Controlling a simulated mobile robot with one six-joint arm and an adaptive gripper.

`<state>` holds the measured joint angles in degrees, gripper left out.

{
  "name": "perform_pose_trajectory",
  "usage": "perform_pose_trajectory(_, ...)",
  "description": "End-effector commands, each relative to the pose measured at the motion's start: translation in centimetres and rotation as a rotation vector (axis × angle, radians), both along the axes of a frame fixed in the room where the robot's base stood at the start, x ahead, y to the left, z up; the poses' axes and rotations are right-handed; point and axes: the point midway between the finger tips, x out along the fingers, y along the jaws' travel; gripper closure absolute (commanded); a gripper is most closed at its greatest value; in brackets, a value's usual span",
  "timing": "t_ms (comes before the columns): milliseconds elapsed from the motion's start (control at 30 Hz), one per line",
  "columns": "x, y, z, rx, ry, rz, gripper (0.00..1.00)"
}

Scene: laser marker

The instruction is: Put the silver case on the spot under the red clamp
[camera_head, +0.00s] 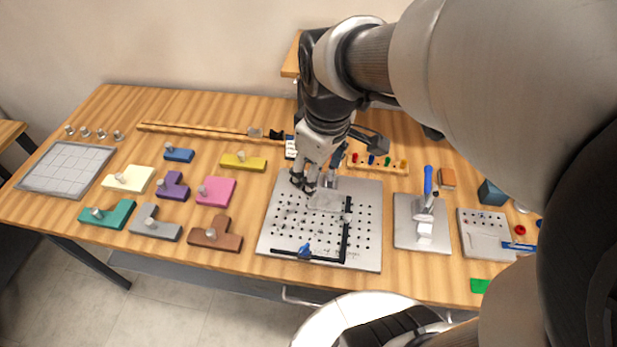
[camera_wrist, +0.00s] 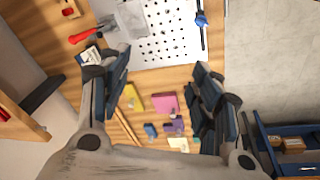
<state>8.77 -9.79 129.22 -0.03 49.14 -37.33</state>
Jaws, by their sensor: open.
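A flat silver-grey rectangular piece, apparently the silver case (camera_head: 325,200), lies on the back part of the perforated metal plate (camera_head: 365,225). It also shows at the top of the wrist view (camera_wrist: 131,20). The red clamp (camera_wrist: 86,37) is in the wrist view, its red handle pointing left beside the silver piece. In the head view my arm hides most of that clamp, and I cannot tell what lies under its tip. My gripper (camera_head: 304,182) is over the plate's back left part. In the wrist view my gripper (camera_wrist: 161,70) is open, with nothing between its fingers.
A blue clamp (camera_head: 305,250) and black rulers lie on the plate's front. A blue-handled clamp (camera_head: 428,183) stands on a smaller plate to the right. Several coloured blocks with knobs, such as the pink one (camera_head: 216,190), lie to the left. A peg rack (camera_head: 377,162) stands behind.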

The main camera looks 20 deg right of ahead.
Motion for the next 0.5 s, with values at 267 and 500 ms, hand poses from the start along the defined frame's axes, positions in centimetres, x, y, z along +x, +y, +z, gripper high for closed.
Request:
perform_pose_trajectory(267, -8.1, 3.9, 3.5, 0.105, -0.16, -0.32, 0.42)
perform_pose_trajectory(500, -11.3, 4.9, 3.6, 0.171, -0.212, -0.461, 0.42)
